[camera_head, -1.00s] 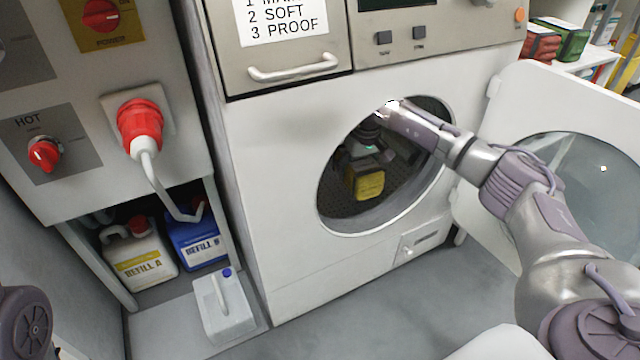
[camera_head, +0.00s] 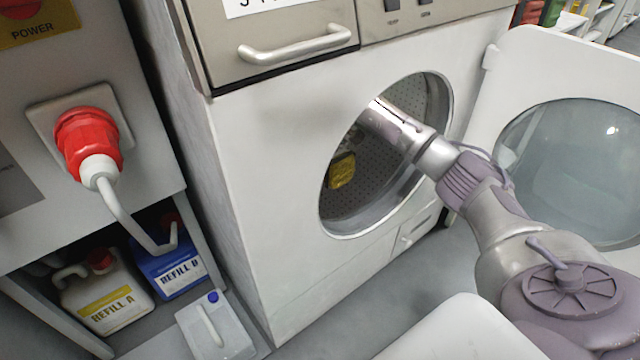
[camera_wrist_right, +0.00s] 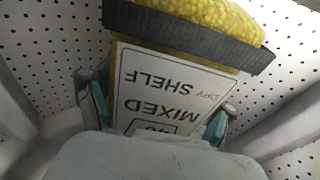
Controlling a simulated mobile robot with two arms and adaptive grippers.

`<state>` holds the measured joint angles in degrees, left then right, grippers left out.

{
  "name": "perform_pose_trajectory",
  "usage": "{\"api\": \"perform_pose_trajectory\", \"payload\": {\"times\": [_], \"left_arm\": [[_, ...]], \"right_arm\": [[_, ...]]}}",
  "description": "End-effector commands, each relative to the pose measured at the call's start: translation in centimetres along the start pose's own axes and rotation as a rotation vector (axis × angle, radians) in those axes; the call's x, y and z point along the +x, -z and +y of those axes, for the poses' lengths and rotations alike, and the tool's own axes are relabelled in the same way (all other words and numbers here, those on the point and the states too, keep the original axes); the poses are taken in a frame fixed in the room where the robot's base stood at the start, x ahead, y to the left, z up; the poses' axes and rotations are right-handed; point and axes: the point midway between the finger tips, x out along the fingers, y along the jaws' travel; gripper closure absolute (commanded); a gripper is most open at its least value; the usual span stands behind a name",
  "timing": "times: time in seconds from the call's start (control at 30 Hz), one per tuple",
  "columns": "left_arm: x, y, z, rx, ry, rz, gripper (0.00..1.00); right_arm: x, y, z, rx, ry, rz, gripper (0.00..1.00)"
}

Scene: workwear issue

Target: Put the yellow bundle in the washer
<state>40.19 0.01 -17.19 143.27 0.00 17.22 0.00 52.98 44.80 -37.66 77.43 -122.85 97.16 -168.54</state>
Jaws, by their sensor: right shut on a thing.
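The yellow bundle (camera_head: 342,170) is inside the drum of the washer (camera_head: 270,170), seen through its round opening in the head view. In the right wrist view the bundle (camera_wrist_right: 195,20) has a dark band and a white label reading "MIXED SHELF". My right arm reaches through the opening. My right gripper (camera_wrist_right: 155,108) is shut on the bundle, with a finger at each side of the label. In the head view the gripper is mostly hidden behind the rim and arm. The perforated drum wall shows around the bundle. My left gripper is not in view.
The washer door (camera_head: 560,110) stands open at the right, close to my right arm. A red plug (camera_head: 85,140) with a cable is on the left panel. Refill A (camera_head: 105,295), Refill B (camera_head: 165,260) and a clear-white jug (camera_head: 215,325) stand low at the left.

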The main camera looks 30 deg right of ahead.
Motion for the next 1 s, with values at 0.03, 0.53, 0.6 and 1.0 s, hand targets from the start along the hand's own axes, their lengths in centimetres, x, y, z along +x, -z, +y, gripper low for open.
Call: {"api": "perform_pose_trajectory", "payload": {"times": [0.03, 0.53, 0.6, 1.0], "left_arm": [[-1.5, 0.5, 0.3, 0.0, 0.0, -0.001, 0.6], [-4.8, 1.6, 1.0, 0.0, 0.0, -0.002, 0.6], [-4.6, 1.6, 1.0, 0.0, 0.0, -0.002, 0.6], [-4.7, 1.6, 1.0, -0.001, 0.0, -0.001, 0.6]], "right_arm": [[1.9, -0.3, -0.1, 0.0, 0.003, -0.001, 0.65], [6.5, -0.9, 0.0, 0.0, 0.001, 0.002, 0.65], [6.3, -0.9, 0.0, 0.0, 0.0, 0.002, 0.65], [7.1, -1.1, 0.0, 0.0, 0.0, 0.001, 0.65]]}}
